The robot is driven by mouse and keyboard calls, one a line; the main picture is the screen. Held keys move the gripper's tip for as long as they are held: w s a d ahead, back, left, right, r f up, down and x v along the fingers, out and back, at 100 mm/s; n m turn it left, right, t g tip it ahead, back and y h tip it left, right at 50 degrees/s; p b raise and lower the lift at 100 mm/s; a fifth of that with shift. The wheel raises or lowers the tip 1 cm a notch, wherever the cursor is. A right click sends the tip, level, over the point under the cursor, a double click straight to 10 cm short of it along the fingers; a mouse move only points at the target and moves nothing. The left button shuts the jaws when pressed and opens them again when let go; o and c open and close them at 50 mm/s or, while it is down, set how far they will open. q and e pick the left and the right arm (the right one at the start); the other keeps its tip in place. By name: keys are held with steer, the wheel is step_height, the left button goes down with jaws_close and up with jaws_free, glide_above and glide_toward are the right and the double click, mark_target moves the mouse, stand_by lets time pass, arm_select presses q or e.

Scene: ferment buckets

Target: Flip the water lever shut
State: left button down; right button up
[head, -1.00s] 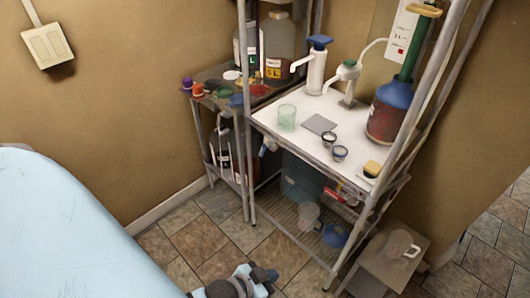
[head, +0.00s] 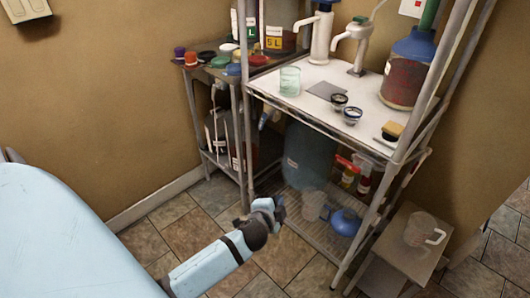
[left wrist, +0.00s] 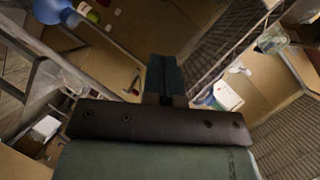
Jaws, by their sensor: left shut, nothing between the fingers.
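A small white and blue spout-like fitting (head: 266,117) shows below the white upper shelf's left front corner, in front of a large dark blue container (head: 308,155). I cannot tell whether it is the water lever, or how its handle is turned. My left gripper (head: 274,208) is low by the rack's front left leg, below that fitting and apart from it. In the left wrist view its dark fingers (left wrist: 165,76) are shut with nothing between them. A small red and dark piece (left wrist: 133,84) shows left of the fingers, too small to name. My right gripper is out of view.
The metal rack's white shelf (head: 300,98) holds a clear cup (head: 289,81), two pump dispensers and a blue-topped bottle (head: 408,68). A wire lower shelf holds a blue round vessel (head: 345,222). A stool (head: 405,255) with a clear jug stands right. Tiled floor in front is clear.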

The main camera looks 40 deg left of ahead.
arm_select(q)
steer(key=w+a+m+t+y+b, duration=0.2)
steer(key=w+a+y+b, duration=0.7)
steer(key=b, duration=0.6)
steer(key=shift+w+a+r+m+t, duration=0.2)
steer(key=shift+w+a+m+t, duration=0.3)
steer(key=shift+w+a, duration=0.6)
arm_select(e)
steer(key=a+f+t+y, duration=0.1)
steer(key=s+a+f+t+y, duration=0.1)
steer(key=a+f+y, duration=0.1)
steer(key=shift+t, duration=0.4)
arm_select(q)
steer(key=shift+w+d, duration=0.15)
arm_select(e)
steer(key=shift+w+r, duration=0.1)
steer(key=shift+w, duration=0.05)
